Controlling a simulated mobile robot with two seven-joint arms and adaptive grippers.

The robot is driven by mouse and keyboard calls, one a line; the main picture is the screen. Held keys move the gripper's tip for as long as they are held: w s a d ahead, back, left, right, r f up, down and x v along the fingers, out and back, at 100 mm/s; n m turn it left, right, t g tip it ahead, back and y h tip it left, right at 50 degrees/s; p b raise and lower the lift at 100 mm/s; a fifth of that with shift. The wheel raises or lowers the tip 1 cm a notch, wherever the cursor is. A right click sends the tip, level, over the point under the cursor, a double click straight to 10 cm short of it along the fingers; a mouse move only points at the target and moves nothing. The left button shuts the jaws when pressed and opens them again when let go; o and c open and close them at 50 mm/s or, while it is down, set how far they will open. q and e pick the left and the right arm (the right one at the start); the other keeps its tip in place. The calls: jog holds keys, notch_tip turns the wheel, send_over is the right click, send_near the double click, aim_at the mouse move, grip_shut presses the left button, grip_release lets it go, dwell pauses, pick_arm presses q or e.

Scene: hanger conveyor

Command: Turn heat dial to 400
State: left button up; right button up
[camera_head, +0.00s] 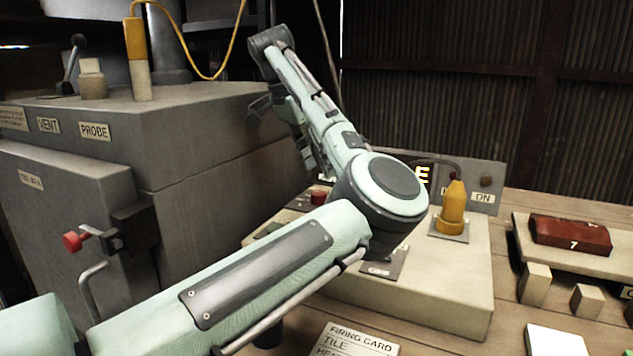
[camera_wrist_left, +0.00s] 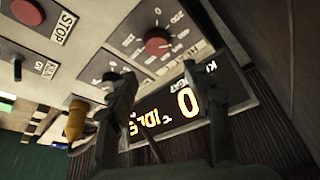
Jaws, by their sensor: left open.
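The heat dial (camera_wrist_left: 157,42) is a round red knob on a dark plate with a number scale in the left wrist view. Its pointer setting is too small to read. A red knob (camera_head: 318,197), apparently the same dial, shows beside my arm in the head view. The lit display (camera_wrist_left: 165,112) reads 0 and IDLE; in the head view my arm covers most of it. My left gripper (camera_wrist_left: 172,78) is open and empty, its fingers apart near the dial and not visibly around it. It hangs beneath the wrist in the head view (camera_head: 300,140). My right gripper is out of view.
A yellow handle (camera_head: 453,207) stands on the panel's right, near an ON label (camera_head: 482,197). A STOP label (camera_wrist_left: 64,27) and a second dial plate (camera_wrist_left: 108,66) are on the panel. A grey kiln body (camera_head: 200,150) stands left; a red block (camera_head: 570,235) lies right.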

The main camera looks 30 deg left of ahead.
aim_at(317, 194)
pick_arm(q)
jog(key=shift+r, duration=2.15)
